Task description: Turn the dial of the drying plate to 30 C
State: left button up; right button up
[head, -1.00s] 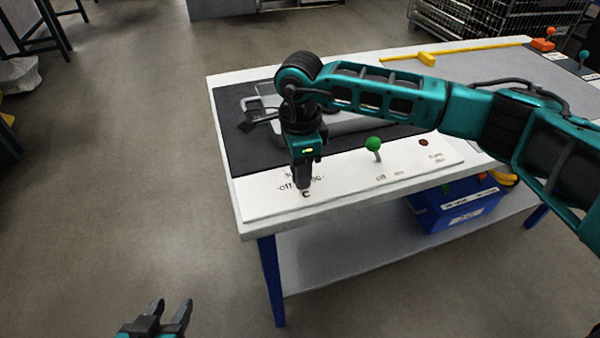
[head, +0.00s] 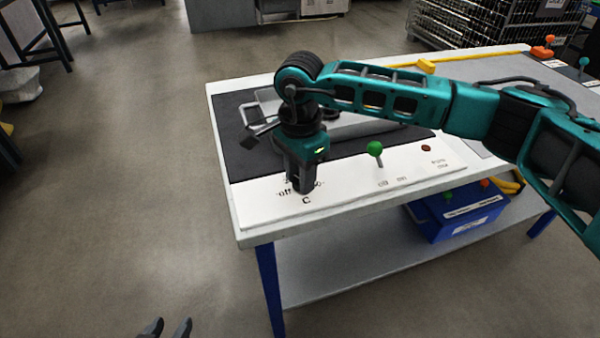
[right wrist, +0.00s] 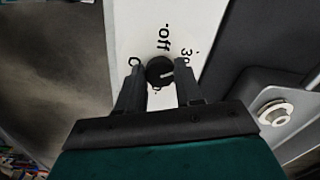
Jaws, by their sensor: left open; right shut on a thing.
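The drying plate's white panel (head: 350,180) lies along the front of the table, with a dark plate surface behind it. My right gripper (head: 302,188) points down at the panel's left end and hides the dial in the head view. In the right wrist view the round black dial (right wrist: 160,71) sits between the fingertips of my right gripper (right wrist: 158,80), which is shut on it. The dial's white mark points to the right in that view, just below the partly hidden "30" label; "off" is printed above. My left gripper (head: 165,328) is open and empty at the bottom edge.
A green-knobbed lever (head: 375,150) and a dark red button (head: 426,148) are on the panel right of the dial. A blue bin (head: 460,218) stands on the lower shelf.

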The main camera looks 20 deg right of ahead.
jog(key=shift+a, duration=0.1)
jog(key=o, duration=1)
jog(key=shift+o, duration=0.2)
notch_tip(320, 180, up, 13)
jog(key=p, duration=0.2)
